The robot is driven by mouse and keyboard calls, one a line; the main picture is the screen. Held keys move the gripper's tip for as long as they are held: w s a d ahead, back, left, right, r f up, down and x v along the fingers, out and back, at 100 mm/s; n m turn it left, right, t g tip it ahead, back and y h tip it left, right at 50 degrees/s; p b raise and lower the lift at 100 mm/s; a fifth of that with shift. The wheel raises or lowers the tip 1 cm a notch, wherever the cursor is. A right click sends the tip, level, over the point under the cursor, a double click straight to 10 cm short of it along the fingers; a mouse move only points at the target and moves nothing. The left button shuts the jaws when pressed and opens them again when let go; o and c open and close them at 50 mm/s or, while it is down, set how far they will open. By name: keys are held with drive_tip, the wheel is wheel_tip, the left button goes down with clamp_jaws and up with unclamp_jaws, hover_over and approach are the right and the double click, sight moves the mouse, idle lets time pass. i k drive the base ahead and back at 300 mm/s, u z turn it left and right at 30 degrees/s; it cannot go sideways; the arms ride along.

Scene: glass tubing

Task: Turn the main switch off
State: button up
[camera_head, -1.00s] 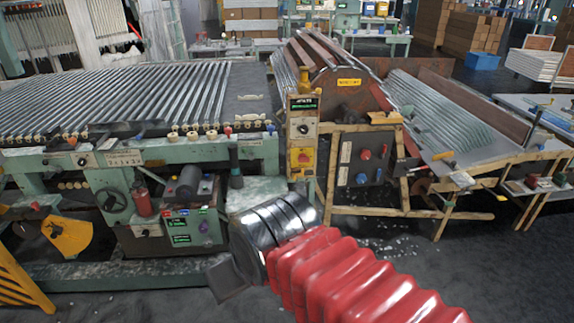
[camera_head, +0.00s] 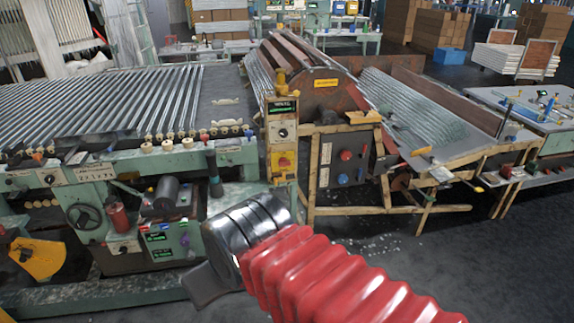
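A narrow upright control post (camera_head: 270,145) stands at the right end of the green machine. On it is a yellow plate with a red rotary switch (camera_head: 284,161), and above that a dark round knob (camera_head: 282,132) under a small green-lettered display. The labels are too small to read, so I cannot confirm which is the main switch. My gripper (camera_head: 208,287) shows as a dark flat piece beyond the silver wrist of my red-sleeved arm. It is low in front of the machine, below and left of the switch in the picture, apart from it. Its fingers cannot be made out.
The green machine (camera_head: 175,160) with a bed of glass tubes (camera_head: 100,100) fills the left. A dark panel (camera_head: 343,160) with red and blue knobs sits in a wooden frame right of the post. Dark floor (camera_head: 420,270) is open at the lower right.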

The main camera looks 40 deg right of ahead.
sight(282, 161)
drive_tip(key=i, duration=0.85)
drive_tip(key=u, duration=0.05)
